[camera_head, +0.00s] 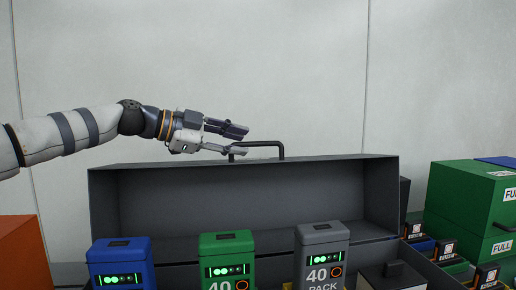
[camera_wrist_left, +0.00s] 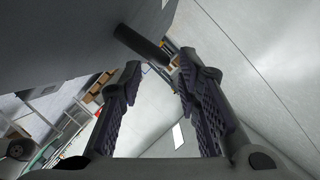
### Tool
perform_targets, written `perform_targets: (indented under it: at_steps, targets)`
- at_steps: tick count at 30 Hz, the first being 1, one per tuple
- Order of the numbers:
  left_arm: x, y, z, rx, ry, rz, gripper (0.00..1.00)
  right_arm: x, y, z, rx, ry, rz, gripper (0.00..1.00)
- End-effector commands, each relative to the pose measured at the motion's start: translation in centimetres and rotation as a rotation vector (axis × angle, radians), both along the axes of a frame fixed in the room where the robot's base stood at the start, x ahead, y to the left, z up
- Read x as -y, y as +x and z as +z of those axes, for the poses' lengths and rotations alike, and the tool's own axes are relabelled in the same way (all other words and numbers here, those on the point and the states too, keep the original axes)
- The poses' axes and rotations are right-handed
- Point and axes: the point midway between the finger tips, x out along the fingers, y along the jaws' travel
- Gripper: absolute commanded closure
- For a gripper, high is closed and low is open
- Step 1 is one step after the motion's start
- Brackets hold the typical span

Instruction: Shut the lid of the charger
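The charger's dark grey lid (camera_head: 270,192) stands open, its hollow inner side facing me in the head view. A black bar handle (camera_head: 265,144) is on its top edge; a dark bar, likely this handle, shows near the fingertips in the left wrist view (camera_wrist_left: 142,44). My left gripper (camera_head: 240,141) is open and empty, its fingers pointing right at the handle's left end. In the left wrist view the fingers (camera_wrist_left: 158,72) are apart, with nothing clamped between them. Whether they touch the handle I cannot tell. My right gripper is not in view.
Blue (camera_head: 121,262), green (camera_head: 226,258) and grey (camera_head: 321,254) packs stand upright in front of the lid. A green crate (camera_head: 464,205) marked FULL is at the right. An orange box (camera_head: 22,255) is at the left. Above the lid is free room before a pale wall.

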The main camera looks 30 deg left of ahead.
Motion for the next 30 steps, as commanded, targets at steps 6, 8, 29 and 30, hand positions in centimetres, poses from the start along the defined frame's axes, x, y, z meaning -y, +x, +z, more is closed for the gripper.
perform_targets:
  at_steps: [6,8,29,30]
  targets:
    - [2.3,3.2,-1.3,-0.002,0.001,0.001,0.69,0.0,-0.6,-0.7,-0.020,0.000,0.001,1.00]
    - [2.7,3.5,-1.2,0.000,-0.001,0.001,0.69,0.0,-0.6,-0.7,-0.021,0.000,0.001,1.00]
    - [2.9,3.8,-1.2,0.003,0.001,0.001,1.00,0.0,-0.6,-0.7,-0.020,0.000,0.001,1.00]
    - [2.9,3.8,-1.2,0.006,0.003,0.001,1.00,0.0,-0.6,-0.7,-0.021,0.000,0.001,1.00]
